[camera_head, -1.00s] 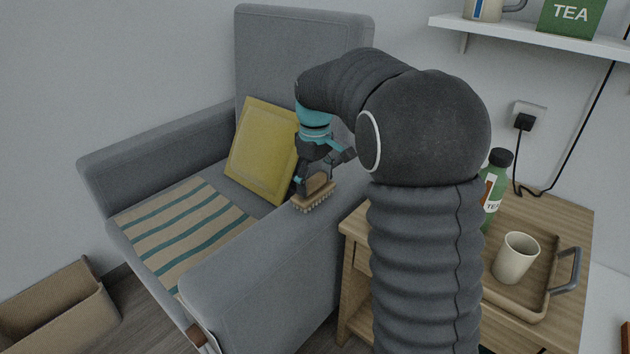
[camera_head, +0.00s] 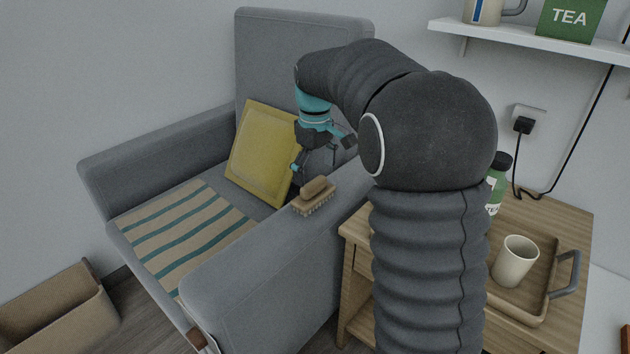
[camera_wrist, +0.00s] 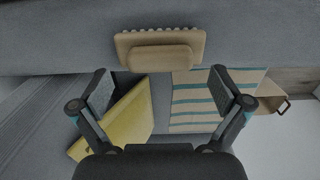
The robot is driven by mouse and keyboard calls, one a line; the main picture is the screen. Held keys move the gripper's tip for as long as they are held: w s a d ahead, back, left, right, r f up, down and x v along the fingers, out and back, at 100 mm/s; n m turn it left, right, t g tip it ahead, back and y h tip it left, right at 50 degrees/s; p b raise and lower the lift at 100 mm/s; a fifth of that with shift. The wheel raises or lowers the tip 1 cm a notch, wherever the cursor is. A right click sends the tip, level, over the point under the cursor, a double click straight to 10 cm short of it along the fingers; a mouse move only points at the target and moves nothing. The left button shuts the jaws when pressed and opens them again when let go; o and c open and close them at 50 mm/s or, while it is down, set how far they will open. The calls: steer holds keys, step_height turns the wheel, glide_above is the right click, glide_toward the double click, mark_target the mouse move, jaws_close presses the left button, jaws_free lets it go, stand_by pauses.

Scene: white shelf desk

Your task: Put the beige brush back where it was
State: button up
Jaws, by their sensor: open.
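The beige brush (camera_head: 314,196) lies on top of the grey armchair's near armrest (camera_head: 268,262), bristles down and handle up. It also shows in the wrist view (camera_wrist: 160,51), lying on the grey armrest beyond my fingertips. My gripper (camera_head: 312,170) is just above and behind the brush in the head view, apart from it. In the wrist view my gripper (camera_wrist: 160,88) is spread wide with nothing between its fingers.
A yellow cushion (camera_head: 262,152) leans on the seat beside my gripper. A striped cloth (camera_head: 185,230) covers the seat. A wooden side table (camera_head: 358,240) holds a tray (camera_head: 548,300), a cup (camera_head: 515,261) and a green bottle (camera_head: 497,182). A brown box (camera_head: 60,315) stands on the floor.

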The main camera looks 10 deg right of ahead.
mark_target(315, 182)
step_height(315, 182, up, 8)
steer(key=s+r+m+t, duration=0.2)
steer(key=s, duration=0.8)
steer(key=s+f+m+t, duration=0.1)
steer(key=s+f, duration=0.3)
steer(key=s, duration=0.6)
steer(key=s+f+m+t, duration=0.2)
steer(key=s+f+m, duration=0.2)
steer(key=s, duration=0.6)
steer(key=shift+s+f+t+p, duration=0.2)
steer(key=shift+f+t+p, duration=0.1)
steer(key=shift+f+p, duration=0.15)
